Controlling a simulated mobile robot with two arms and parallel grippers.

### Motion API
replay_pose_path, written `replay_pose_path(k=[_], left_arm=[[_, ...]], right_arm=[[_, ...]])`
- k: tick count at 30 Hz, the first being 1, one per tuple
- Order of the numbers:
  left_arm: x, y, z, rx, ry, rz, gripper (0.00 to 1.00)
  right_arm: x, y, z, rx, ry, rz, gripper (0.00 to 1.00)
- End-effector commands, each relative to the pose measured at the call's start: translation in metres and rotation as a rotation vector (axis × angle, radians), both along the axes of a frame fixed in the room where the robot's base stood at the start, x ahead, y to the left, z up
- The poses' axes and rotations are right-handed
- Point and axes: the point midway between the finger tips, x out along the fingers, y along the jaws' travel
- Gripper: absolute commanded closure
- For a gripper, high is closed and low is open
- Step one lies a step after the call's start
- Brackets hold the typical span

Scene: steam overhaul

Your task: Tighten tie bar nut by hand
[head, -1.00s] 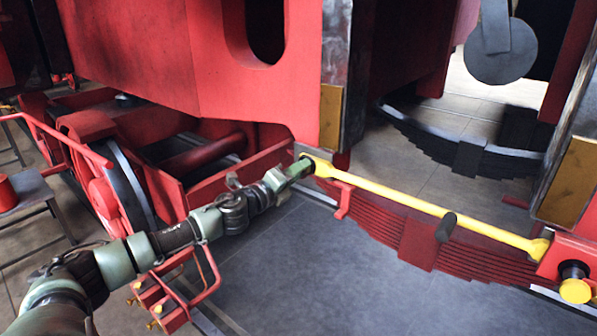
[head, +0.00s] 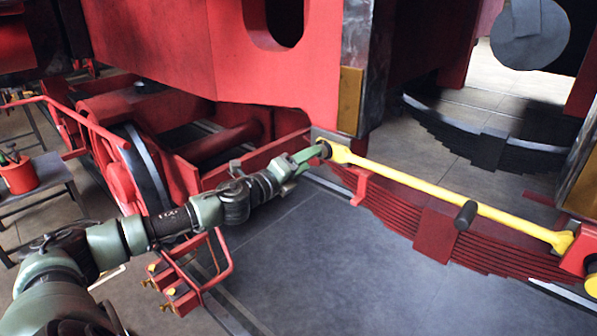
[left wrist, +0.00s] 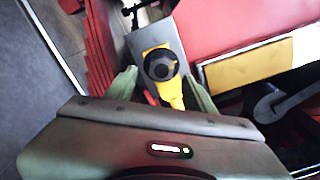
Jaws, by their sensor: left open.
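The yellow tie bar (head: 450,199) runs slantwise above the red leaf spring, from the frame plate to a red bracket at the right. Its left end carries a dark round nut (head: 326,150). In the left wrist view the dark nut (left wrist: 160,65) sits on the yellow bar end (left wrist: 172,93), between the green fingers. My left gripper (head: 312,153) is open, with its fingers on both sides of the nut. Whether the fingers touch the nut cannot be told. My right gripper is not in view.
The red leaf spring (head: 437,232) lies under the bar. A dark handle (head: 466,214) sticks out from the bar's middle. The grey floor (head: 330,270) in front is clear.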

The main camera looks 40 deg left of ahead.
Motion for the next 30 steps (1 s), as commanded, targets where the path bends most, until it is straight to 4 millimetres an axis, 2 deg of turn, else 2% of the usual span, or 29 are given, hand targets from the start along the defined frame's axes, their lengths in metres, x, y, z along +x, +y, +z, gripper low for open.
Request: replay_pose_path(k=[1, 3, 12, 30], left_arm=[[-0.009, 0.001, -0.008, 0.006, 0.004, -0.001, 0.45], [-0.019, -0.001, -0.008, 0.008, 0.005, -0.005, 0.45], [-0.039, 0.004, -0.004, 0.004, 0.003, 0.001, 0.45], [-0.043, 0.002, 0.000, 0.002, 0.000, -0.002, 0.45]], right_arm=[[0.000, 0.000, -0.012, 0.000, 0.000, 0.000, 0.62], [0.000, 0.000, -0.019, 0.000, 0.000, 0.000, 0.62], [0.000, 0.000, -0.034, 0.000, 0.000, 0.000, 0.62], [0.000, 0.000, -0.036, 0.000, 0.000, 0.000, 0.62]])
